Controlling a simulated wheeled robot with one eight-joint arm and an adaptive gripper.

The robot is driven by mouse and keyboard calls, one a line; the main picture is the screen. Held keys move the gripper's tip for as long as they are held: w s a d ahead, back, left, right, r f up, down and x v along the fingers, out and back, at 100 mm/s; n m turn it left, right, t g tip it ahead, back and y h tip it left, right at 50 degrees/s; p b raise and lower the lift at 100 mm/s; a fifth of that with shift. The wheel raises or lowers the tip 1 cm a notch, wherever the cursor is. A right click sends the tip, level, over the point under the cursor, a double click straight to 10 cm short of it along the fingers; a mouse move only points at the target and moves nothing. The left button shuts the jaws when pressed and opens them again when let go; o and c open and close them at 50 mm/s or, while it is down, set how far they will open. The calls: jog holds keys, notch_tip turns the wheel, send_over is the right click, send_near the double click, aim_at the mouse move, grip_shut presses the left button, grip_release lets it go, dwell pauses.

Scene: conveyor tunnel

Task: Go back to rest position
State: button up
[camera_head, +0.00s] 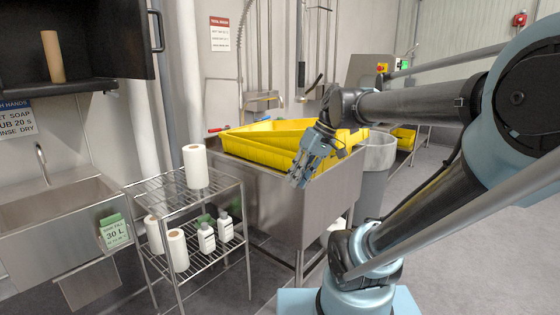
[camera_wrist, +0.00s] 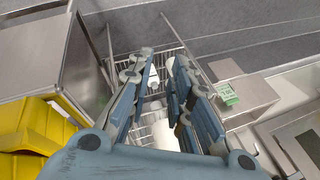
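My gripper (camera_head: 308,176) hangs over the front of the steel sink in the head view, tilted down and to the left. In the wrist view its two blue fingers (camera_wrist: 158,72) stand apart with a clear gap between them. Nothing is held in the gap. The wire rack (camera_head: 168,192) and its white items show below and beyond the fingers. My arm reaches in from the right side of the head view, with the elbow high and the forearm roughly level.
Yellow crates (camera_head: 262,148) lie in the steel sink (camera_head: 262,195). A white paper roll (camera_head: 195,167) stands on the rack top; more rolls and white bottles (camera_head: 206,238) are on its lower shelf. A grey bin (camera_head: 377,165) stands right of the sink. A hand basin (camera_head: 60,205) is at left.

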jog(key=s+d+f+m+t+h, duration=0.1)
jog(key=s+d+f+m+h, duration=0.1)
jog(key=d+f, duration=0.4)
jog(key=s+d+f+m+t+h, duration=0.1)
jog(key=s+d+f+m+h, duration=0.2)
jog(key=d+f, duration=0.4)
jog(key=shift+s+d+f+m, duration=0.2)
jog(key=shift+s+f+m, duration=0.45)
jog(key=shift+f, duration=0.25)
